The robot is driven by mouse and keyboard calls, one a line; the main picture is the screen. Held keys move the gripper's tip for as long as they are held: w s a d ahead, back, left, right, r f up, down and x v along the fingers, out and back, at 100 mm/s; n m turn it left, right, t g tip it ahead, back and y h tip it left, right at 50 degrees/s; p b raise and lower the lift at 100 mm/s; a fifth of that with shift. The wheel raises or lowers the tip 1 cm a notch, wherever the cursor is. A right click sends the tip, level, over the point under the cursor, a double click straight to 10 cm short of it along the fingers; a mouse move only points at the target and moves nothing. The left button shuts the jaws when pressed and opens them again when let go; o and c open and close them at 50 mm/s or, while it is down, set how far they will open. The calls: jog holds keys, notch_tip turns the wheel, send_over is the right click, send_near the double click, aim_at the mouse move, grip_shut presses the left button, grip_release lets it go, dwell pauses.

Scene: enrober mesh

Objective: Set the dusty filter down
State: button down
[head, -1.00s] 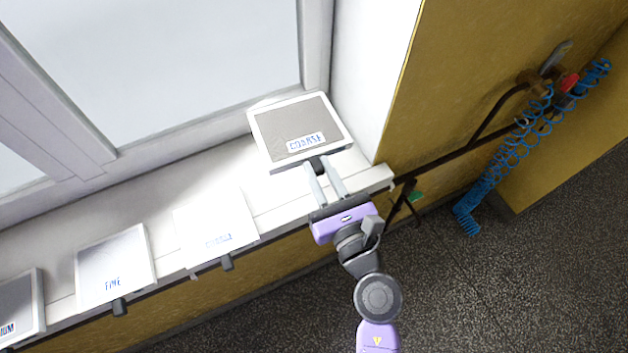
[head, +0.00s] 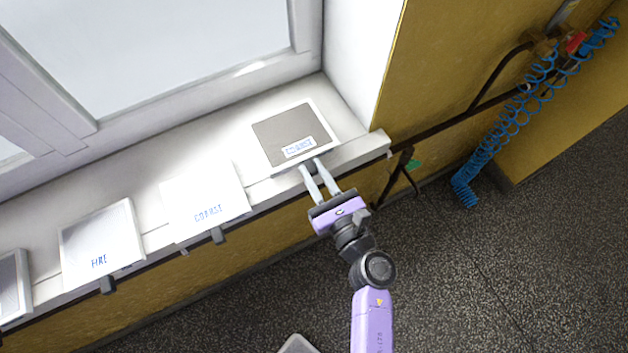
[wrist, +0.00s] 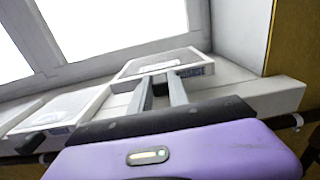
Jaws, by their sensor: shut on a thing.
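The dusty filter (head: 285,133) is a white-framed panel with a grey-brown mesh and a label that reads COARSE. It lies at the right end of the white window sill (head: 358,149), and whether it fully rests on the sill is hard to tell. My gripper (head: 314,170) is shut on the filter's dark tab at its front edge. In the wrist view the filter (wrist: 160,63) lies beyond the two grey fingers, close to the sill surface. The fingertips partly hide the tab.
A white wall (head: 362,50) stands right of the held filter. A blue coiled hose (head: 490,150) hangs at right.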

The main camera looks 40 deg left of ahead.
jog(key=shift+f+b, duration=0.5)
jog(key=shift+f, duration=1.45)
jog(key=c, duration=1.3)
grip_release()
jog(key=shift+f, duration=0.1)
jog(key=shift+o, duration=0.2)
jog(key=b+v, duration=0.2)
jog(key=v, duration=1)
